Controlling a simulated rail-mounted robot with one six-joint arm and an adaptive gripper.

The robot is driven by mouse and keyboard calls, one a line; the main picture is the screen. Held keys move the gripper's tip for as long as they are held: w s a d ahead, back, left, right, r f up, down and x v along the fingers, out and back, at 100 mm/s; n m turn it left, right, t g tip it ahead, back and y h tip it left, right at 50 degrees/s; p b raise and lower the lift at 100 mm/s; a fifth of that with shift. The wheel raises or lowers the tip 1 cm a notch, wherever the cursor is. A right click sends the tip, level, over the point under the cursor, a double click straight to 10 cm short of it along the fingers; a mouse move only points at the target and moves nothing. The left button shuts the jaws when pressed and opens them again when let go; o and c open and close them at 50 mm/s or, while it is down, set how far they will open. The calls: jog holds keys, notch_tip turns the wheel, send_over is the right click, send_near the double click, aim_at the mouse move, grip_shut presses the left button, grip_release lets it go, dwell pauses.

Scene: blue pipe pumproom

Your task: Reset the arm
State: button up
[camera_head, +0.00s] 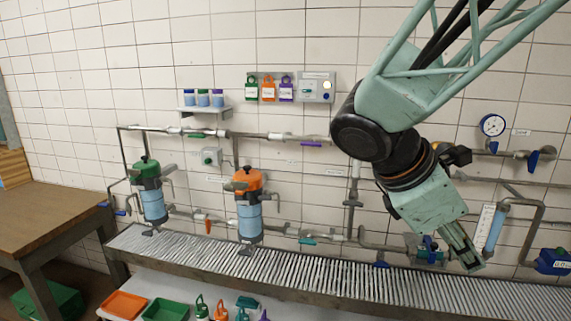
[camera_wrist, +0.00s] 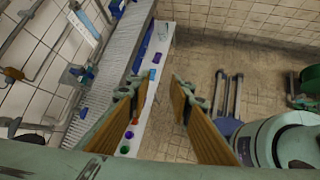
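My arm reaches in from the upper right of the head view, angled down toward the right part of the grated ledge (camera_head: 330,279). My gripper (camera_head: 474,262) is at its lower end, in front of the pipes. In the wrist view my gripper (camera_wrist: 158,86) shows two fingers with brown pads standing apart, with nothing between them. Beyond the fingers are a pale shelf strip (camera_wrist: 157,85) and the tiled floor (camera_wrist: 200,65). I cannot tell the exact clearance from gripper to ledge.
A green-topped filter (camera_head: 150,190) and an orange-topped filter (camera_head: 248,205) stand left along the wall pipes. A pressure gauge (camera_head: 492,126) is right of my arm. A wooden table (camera_head: 50,220) stands far left. Orange (camera_head: 123,304) and green (camera_head: 166,309) trays lie below the ledge.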

jog(key=s+a+m+t+y+b, duration=0.1)
jog(key=s+a+m+y, duration=0.3)
jog(key=s+a+m, duration=0.2)
jog(key=s+a+m+t+y, duration=0.1)
jog(key=s+a+m+y, duration=0.3)
jog(key=s+m, duration=0.6)
jog(key=shift+s+a+f+t+b, duration=0.3)
jog(key=shift+s+a+b, duration=0.1)
jog(key=shift+s+a, duration=0.8)
